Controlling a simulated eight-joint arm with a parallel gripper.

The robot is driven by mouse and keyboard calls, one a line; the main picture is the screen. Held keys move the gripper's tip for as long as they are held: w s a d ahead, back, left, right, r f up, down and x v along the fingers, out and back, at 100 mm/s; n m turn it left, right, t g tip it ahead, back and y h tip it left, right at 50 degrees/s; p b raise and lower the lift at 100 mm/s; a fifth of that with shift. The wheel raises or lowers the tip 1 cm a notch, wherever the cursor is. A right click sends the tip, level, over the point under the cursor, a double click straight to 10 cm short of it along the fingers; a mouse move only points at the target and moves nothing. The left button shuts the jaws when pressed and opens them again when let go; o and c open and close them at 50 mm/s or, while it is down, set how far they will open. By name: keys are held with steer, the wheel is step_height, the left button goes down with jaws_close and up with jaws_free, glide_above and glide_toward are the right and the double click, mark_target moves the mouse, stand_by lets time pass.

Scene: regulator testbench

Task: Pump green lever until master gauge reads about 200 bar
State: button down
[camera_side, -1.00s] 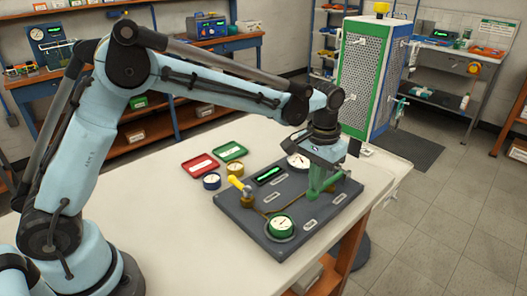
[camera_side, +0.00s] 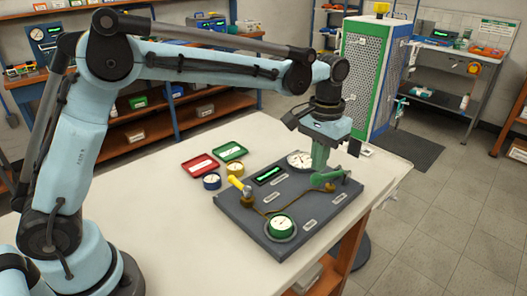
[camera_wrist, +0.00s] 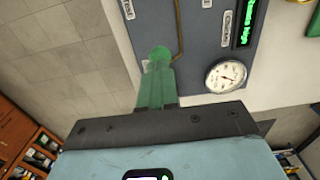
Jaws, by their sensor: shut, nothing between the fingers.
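The green lever (camera_side: 329,178) sits at the right side of the dark grey test board (camera_side: 238,214), lying nearly level in the side view. My gripper (camera_side: 319,164), with green fingers, points down just above it. The fingers are shut with nothing between them; I cannot tell whether they touch the lever. In the wrist view my gripper (camera_wrist: 157,85) hides most of what lies below it. A green-rimmed gauge (camera_side: 281,226) is at the front. Neither reading is legible, nor which is master.
A yellow-handled valve (camera_side: 237,184) and a lit green display (camera_side: 268,175) are on the board. Red (camera_side: 200,165) and green (camera_side: 230,151) trays and two small gauges (camera_side: 211,181) stand behind it. The table's left front (camera_side: 170,245) is clear.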

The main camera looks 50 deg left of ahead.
stand_by(0.4)
steer(key=shift+f, duration=1.45)
steer(key=shift+r, duration=0.1)
steer(key=shift+r, duration=1.35)
steer(key=shift+r, duration=3)
